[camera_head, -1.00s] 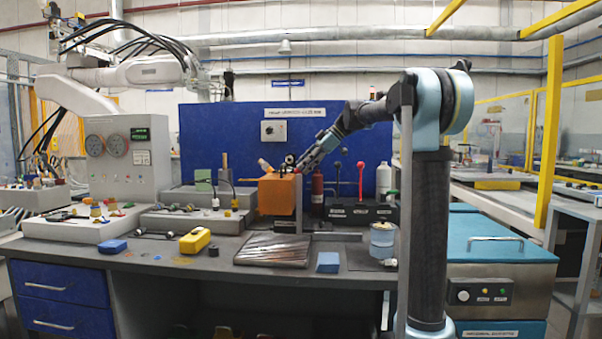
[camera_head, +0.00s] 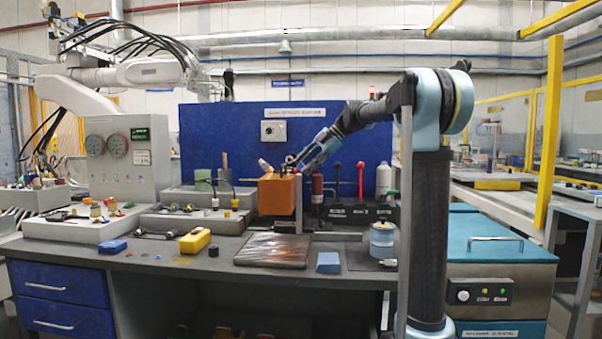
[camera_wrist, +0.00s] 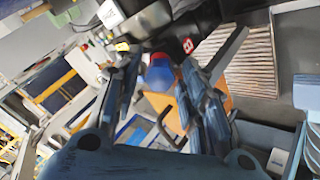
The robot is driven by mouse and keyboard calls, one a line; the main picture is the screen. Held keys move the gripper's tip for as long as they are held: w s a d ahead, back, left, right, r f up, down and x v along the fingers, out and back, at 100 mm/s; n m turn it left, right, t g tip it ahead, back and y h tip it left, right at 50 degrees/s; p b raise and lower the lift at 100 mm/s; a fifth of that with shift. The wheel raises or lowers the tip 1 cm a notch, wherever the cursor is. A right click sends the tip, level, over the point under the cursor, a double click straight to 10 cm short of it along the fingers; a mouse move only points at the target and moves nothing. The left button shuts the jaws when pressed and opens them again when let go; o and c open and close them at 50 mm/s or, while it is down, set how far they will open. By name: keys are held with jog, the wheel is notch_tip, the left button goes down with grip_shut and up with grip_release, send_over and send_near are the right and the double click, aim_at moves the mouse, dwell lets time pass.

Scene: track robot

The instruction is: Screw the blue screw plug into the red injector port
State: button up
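My gripper (camera_head: 289,165) is at the top of the orange block (camera_head: 276,197), reaching down from the right. In the wrist view its two dark fingers (camera_wrist: 160,82) stand apart, one on each side of a blue rounded piece, which looks like the blue screw plug (camera_wrist: 159,72). A red part, which looks like the red injector port (camera_wrist: 179,78), shows beside the plug. Red shows between the plug and the right finger, and I see no clear contact. How deep the plug sits is hidden. In the head view the plug and port are too small to make out.
A red cylinder (camera_head: 317,193) and a black box with levers (camera_head: 350,213) stand right of the block. Space above the bench front is clear.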

jog(key=n, duration=0.8)
dwell(0.8)
grip_shut()
